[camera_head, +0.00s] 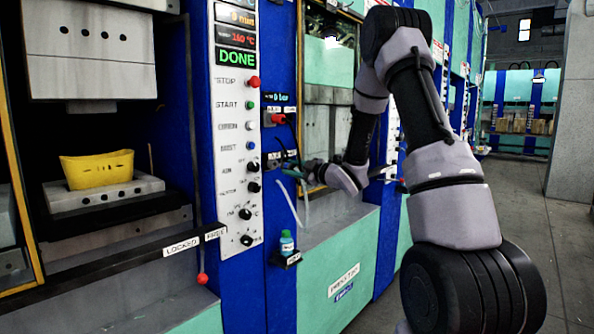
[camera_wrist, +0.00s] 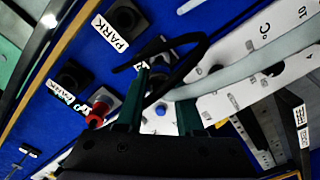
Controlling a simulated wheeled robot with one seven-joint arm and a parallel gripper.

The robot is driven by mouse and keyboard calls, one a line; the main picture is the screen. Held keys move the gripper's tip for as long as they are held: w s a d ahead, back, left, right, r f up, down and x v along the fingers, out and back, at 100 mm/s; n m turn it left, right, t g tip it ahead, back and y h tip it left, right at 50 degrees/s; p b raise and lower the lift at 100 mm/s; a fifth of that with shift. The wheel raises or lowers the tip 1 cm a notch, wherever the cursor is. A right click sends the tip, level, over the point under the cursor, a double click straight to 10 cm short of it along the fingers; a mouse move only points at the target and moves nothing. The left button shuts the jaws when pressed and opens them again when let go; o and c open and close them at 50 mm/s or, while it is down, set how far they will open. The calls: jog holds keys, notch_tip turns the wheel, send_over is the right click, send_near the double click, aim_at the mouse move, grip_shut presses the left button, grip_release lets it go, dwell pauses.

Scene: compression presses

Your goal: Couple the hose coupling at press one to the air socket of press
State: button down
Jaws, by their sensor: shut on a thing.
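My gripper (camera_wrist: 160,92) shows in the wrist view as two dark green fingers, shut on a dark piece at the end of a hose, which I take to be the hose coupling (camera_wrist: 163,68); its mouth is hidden. A pale grey hose (camera_wrist: 225,82) runs off to the right from near the fingers. A red-tipped fitting (camera_wrist: 98,112) is on the blue panel left of the fingers, beside a partly readable label. In the head view my gripper (camera_head: 297,171) is in front of the blue column between two presses; the coupling is too small to make out there.
A black round fitting (camera_wrist: 124,19) is beside the PARK label (camera_wrist: 110,33). A control panel (camera_head: 238,130) reads DONE. A small bottle (camera_head: 287,243) stands on a ledge below the gripper. A yellow part (camera_head: 97,169) lies in the left press. Open floor (camera_head: 540,200) is at right.

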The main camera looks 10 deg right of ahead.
aim_at(283, 164)
jog(key=shift+w+a, duration=0.25)
jog(key=shift+w, duration=0.05)
jog(key=shift+x, duration=1.7)
dwell(1.2)
jog(key=shift+c, duration=2.3)
grip_release()
jog(key=shift+s, duration=0.1)
jog(key=v, duration=1)
jog(key=shift+s+d, duration=0.25)
jog(key=shift+s, duration=0.05)
